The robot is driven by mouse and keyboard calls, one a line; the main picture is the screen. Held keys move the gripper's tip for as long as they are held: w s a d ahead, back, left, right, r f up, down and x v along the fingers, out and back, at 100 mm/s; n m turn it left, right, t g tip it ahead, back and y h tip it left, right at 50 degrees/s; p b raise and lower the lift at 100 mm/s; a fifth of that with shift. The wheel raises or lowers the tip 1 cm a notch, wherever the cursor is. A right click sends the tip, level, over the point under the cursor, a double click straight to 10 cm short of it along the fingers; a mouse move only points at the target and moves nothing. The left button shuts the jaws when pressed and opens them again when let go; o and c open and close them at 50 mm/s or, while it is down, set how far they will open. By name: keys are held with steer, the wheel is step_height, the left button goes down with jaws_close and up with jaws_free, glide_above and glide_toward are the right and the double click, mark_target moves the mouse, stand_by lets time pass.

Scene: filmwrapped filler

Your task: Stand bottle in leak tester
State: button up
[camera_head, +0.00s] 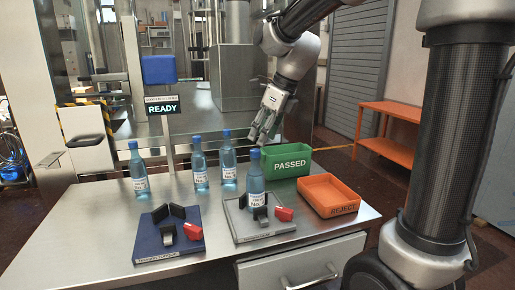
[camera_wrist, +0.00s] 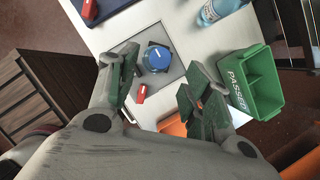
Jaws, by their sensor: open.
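A blue bottle (camera_head: 256,185) with a blue cap stands upright on the grey fixture plate (camera_head: 240,234), behind its black jaw blocks. The plate's label is too small to read, so I cannot tell whether it is the leak tester. In the wrist view the bottle's cap (camera_wrist: 157,57) shows from above, close to a black block, with the grey plate (camera_wrist: 178,72) around it. My gripper (camera_head: 264,134) is open and empty, above the bottle; its fingers (camera_wrist: 161,77) are spread and apart from the cap. A red lever (camera_head: 283,213) sits at the plate's right; whether it is locked is unclear.
Several more bottles (camera_head: 138,168) stand at the table's left and back. A blue fixture plate (camera_head: 166,240) lies at the left front. The green PASSED bin (camera_head: 290,164) and orange REJECT tray (camera_head: 344,210) are at the right. A READY sign (camera_head: 161,107) stands behind.

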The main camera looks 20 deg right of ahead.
steer(key=s+d+r+n+h, duration=0.25)
steer(key=s+d+n, duration=0.55)
steer(key=s+n, duration=0.5)
steer(key=s+d+f+n, duration=0.2)
steer(key=s+n, duration=0.3)
steer(key=n, duration=0.2)
steer(key=s+d+f+n+t, duration=0.1)
steer(key=s+d+f+n, duration=0.1)
steer(key=s+n, duration=0.4)
steer(key=shift+s+d+f+n+h, duration=0.2)
steer(key=shift+d+f+n+h, duration=0.25)
steer(key=shift+f, duration=0.2)
stand_by(0.4)
